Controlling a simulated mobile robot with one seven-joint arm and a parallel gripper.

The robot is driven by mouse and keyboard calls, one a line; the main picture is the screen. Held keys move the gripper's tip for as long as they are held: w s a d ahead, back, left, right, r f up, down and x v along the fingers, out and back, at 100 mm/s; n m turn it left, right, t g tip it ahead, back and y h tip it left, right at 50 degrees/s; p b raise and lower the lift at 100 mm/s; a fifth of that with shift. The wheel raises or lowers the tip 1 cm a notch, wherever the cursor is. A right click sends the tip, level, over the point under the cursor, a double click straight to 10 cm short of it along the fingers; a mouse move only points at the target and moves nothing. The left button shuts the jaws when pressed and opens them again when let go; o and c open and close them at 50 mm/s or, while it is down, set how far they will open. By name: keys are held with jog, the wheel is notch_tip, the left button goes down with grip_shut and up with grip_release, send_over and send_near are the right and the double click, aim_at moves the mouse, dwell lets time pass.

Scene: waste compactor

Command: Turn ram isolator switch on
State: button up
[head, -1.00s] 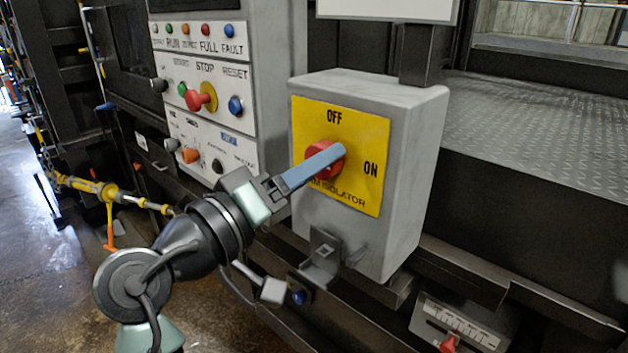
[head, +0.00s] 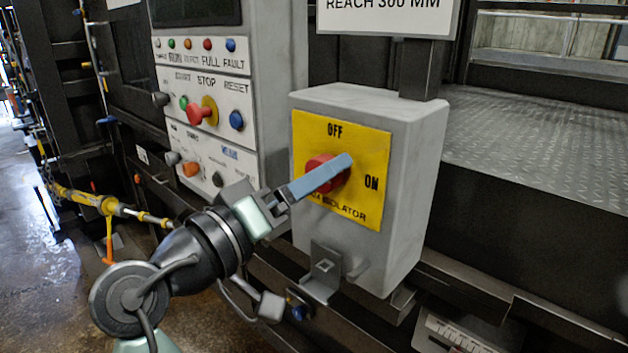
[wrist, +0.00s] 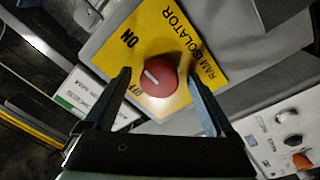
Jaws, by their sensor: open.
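The ram isolator switch is a red round knob (head: 315,163) on a yellow plate (head: 370,150) marked OFF at the top and ON at the right. The plate is on a grey box (head: 410,190). My gripper (head: 347,162) reaches the knob from the lower left; its blue finger hides part of it in the head view. In the wrist view, the knob (wrist: 160,80) lies between the two open fingers (wrist: 160,74), with visible gaps beside it. Its white pointer mark seems to lie between OFF and ON. Contact cannot be told.
A control panel (head: 225,110) with several coloured buttons stands left of the box. A bracket (head: 323,272) sticks out below the box. A sign (head: 385,12) hangs above, and a metal tread plate (head: 540,150) lies to the right.

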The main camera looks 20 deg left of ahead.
jog(key=b+v, duration=0.2)
jog(key=v, duration=1.1)
jog(key=shift+b, duration=0.4)
jog(key=shift+w, duration=0.1)
jog(key=w+d+r+m+t+y+p, duration=0.2)
jog(key=w+d+r+t+y, duration=0.4)
jog(key=d+r, duration=0.55)
jog(key=s+d+r+m+t+p, duration=0.1)
jog(key=s+d+r+m+t, duration=0.1)
jog(key=s+d+r, duration=0.4)
jog(key=d+r+t, duration=0.1)
jog(key=d+r, duration=0.2)
jog(key=r, duration=0.2)
jog(key=shift+s+r+m+t, duration=0.2)
jog(key=shift+r+m+t, duration=0.1)
jog(key=shift+m, duration=0.1)
jog(key=shift+f, duration=0.15)
